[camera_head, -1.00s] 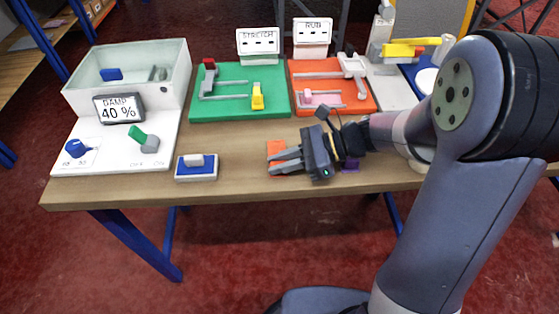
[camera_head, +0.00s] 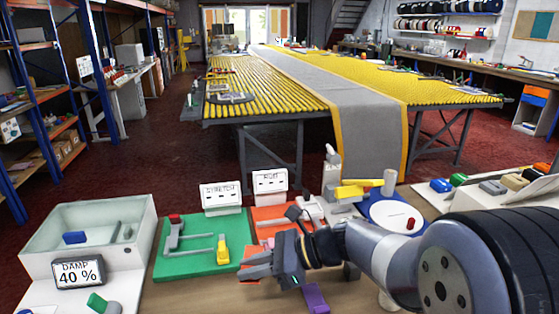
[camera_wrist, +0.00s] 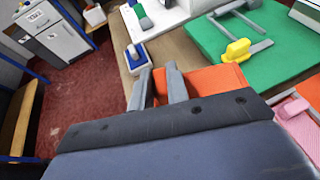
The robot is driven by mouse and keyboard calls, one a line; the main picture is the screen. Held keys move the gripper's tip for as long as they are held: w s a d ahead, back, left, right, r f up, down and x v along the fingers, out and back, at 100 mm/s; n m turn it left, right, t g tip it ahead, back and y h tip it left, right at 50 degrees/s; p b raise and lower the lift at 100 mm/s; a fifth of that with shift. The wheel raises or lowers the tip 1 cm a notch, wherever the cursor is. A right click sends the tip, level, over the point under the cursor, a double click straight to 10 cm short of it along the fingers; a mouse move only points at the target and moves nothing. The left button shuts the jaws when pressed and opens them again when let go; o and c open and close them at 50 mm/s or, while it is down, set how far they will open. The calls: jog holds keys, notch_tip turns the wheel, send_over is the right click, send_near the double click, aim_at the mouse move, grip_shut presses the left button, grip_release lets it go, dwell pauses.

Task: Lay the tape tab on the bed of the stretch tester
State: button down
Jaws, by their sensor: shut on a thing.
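The stretch tester is a green plate (camera_head: 183,262) with a grey bracket, a yellow clip (camera_head: 222,250) and a STRETCH sign (camera_head: 221,197). My gripper (camera_head: 255,265) is to the right of the plate, pointing left, apart from the tester. It is shut on an orange tab (camera_head: 250,273), taken as the tape tab, which is mostly hidden behind the fingers in the head view. In the wrist view the flat orange tab (camera_wrist: 212,84) shows beside the finger tips (camera_wrist: 158,85), with the green plate (camera_wrist: 235,25) beyond it.
A purple block (camera_head: 315,298) lies by my wrist. A DAMP box (camera_head: 78,271) stands at left. A blue-and-white block (camera_wrist: 137,57) is on the table.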

jog(key=w+d+m+t+h+p, duration=0.3)
jog(key=w+d+m+t+p, duration=0.1)
jog(key=w+d+m+t, duration=0.6)
jog(key=w+d+f+m+t+h+p, duration=0.1)
jog(key=d+f+m+h, duration=0.1)
jog(key=d, duration=0.3)
jog(key=w+d+f+m+t+h+p, duration=0.1)
jog(key=d+f+m+h, duration=0.1)
jog(key=d+h, duration=0.2)
jog(key=shift+w+d+f+t, duration=0.15)
jog(key=shift+w+d+t, duration=0.15)
jog(key=shift+d, duration=0.85)
